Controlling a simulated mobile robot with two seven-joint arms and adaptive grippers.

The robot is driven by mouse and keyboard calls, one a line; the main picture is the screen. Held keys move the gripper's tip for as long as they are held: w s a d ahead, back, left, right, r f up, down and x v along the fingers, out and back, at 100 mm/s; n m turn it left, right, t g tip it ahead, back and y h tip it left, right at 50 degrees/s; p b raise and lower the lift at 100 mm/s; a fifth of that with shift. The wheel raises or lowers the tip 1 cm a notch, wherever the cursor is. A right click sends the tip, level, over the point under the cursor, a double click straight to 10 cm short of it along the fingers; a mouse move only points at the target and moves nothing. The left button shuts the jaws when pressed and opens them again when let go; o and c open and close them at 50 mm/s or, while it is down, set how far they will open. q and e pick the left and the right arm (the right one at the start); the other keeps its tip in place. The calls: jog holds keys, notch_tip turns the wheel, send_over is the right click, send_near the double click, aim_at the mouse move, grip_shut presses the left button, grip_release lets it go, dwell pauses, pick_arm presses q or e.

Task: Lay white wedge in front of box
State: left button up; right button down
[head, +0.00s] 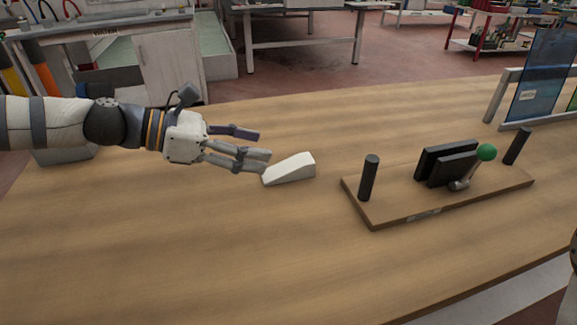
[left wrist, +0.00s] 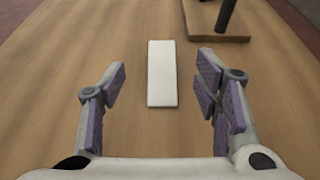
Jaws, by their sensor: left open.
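The white wedge (head: 290,168) lies on the wooden table, just beyond the fingertips of my left gripper (head: 263,146). In the left wrist view the wedge (left wrist: 162,75) shows as a long white strip between the two spread fingers, with bare table on both sides of it. My left gripper is open and empty, and reaches in from the left low over the table. A grey box (head: 62,155) stands on the table at the left, largely hidden behind my left arm. My right gripper is not in view.
A wooden board (head: 440,205) with black posts, black plates and a green-knobbed lever (head: 486,152) lies right of the wedge. A framed blue glass panel (head: 543,80) stands at the back right.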

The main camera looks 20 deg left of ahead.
aim_at(298, 161)
pick_arm(q)
jog(key=b+x, duration=0.1)
jog(key=x, duration=0.2)
jog(key=f+b+x, duration=0.1)
jog(key=x, duration=0.5)
jog(key=shift+s+a+f+b, duration=0.2)
jog(key=shift+s+b, duration=0.1)
jog(key=shift+b, duration=0.1)
jog(key=shift+w+d+r, duration=0.1)
jog(key=shift+d, duration=0.1)
jog(key=shift+r, duration=0.15)
jog(key=shift+c, duration=0.3)
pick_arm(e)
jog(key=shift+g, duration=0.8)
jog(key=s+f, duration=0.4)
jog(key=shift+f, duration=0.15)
pick_arm(q)
jog(key=shift+a, duration=0.1)
grip_shut()
